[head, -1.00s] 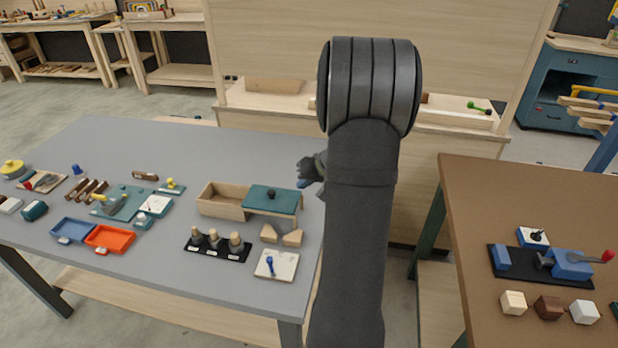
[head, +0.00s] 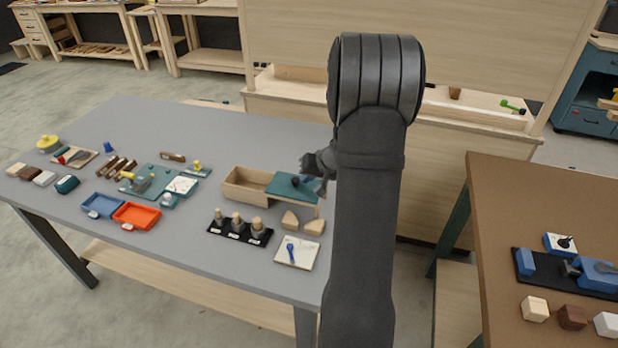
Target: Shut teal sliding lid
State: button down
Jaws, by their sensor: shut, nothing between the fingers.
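The teal sliding lid (head: 284,186) lies over the right part of a long light-wood box (head: 246,187) on the grey table. The box's left part is uncovered and its inside shows.
Orange (head: 137,216) and blue (head: 102,206) trays are further left. Table behind the box is clear.

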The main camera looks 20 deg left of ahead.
jog(key=a, duration=1.6)
jog(key=shift+a, duration=0.15)
notch_tip(320, 180, up, 8)
send_over(286, 185)
